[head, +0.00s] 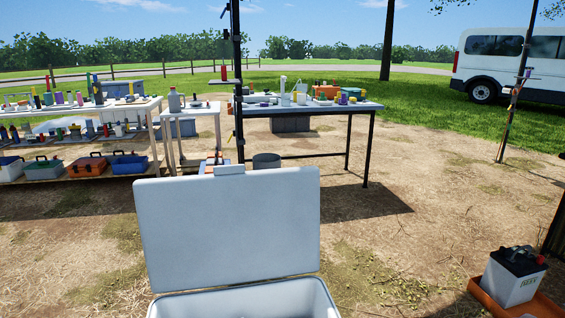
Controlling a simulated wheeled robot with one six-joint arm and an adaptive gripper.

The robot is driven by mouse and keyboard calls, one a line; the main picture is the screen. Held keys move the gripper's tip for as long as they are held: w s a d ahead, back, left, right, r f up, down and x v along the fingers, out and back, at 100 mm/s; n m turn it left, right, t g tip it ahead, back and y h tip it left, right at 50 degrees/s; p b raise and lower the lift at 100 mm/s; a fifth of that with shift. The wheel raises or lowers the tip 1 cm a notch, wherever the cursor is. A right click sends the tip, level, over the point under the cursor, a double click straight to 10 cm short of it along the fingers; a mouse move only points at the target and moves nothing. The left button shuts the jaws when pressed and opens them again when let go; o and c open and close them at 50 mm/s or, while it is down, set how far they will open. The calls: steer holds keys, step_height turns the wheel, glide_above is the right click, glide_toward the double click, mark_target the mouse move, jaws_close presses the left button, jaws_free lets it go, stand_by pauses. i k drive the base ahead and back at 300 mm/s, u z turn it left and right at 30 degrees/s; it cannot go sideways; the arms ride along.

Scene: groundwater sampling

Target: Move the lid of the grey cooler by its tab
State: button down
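The lid (230,232) of a pale grey cooler stands raised, nearly upright, at the bottom centre of the head view. A small pale tab (229,170) sticks up from the middle of its top edge. The cooler body (328,297) shows only its upper rim and part of its open inside below the lid. Its lower part is cut off by the frame. My gripper is not in view, and nothing is seen touching the lid or tab.
A battery (512,277) sits in an orange tray (484,293) at the lower right. Behind the lid stand a dark post (237,90), a laden table (357,107) and shelves (80,174) at left. Bare dirt ground (400,240) lies open right of the cooler.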

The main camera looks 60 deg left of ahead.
mark_target(231, 225)
steer(key=u, duration=0.3)
steer(key=i, duration=1.9)
steer(key=u, duration=1.15)
steer(key=i, duration=1)
steer(key=u, duration=1.6)
steer(key=i, duration=0.6)
steer(key=u, duration=0.55)
